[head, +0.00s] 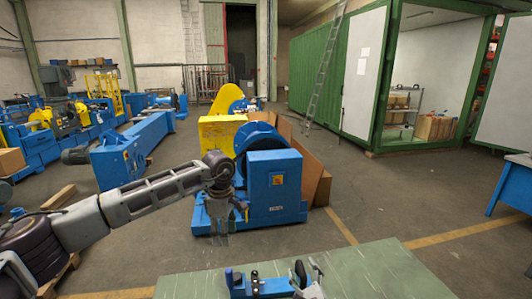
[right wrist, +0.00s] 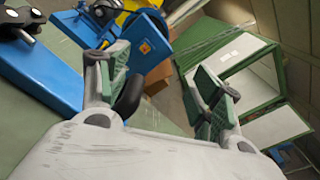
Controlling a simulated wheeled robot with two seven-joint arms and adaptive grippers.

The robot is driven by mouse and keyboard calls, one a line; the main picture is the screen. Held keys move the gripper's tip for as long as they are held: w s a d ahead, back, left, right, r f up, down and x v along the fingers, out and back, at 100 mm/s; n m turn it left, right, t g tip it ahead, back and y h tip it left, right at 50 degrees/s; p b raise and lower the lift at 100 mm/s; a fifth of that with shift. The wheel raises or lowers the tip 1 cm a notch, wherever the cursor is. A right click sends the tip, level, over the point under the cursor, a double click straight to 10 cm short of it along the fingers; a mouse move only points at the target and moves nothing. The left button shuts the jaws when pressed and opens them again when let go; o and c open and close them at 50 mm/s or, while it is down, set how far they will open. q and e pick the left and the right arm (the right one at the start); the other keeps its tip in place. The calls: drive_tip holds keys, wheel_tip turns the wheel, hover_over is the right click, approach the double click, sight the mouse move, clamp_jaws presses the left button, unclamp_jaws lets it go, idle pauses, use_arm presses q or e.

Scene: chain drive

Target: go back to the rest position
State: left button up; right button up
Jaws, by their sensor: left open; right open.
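My left gripper (head: 221,232) hangs pointing down at the end of the left arm, in front of the blue machine in the head view. It is open, with nothing visible in it. My right gripper (head: 312,272) is at the bottom of the head view, over the green table top (head: 390,270). In the right wrist view its two green-padded fingers (right wrist: 163,95) are spread apart. A blue fixture (head: 262,286) sits on the table just left of it. A black rounded part (head: 300,272) stands beside the right gripper; whether they touch I cannot tell.
A blue and yellow machine (head: 277,185) stands on the floor beyond the table. Another blue machine (head: 120,158) is at the left. A green container room (head: 345,75) is at the back right, and a blue bench (head: 513,185) at the right edge. The right part of the table is clear.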

drive_tip(key=shift+r+p, duration=0.65)
drive_tip(key=shift+r, duration=0.2)
drive_tip(key=shift+r+p, duration=0.45)
drive_tip(key=shift+p, duration=0.05)
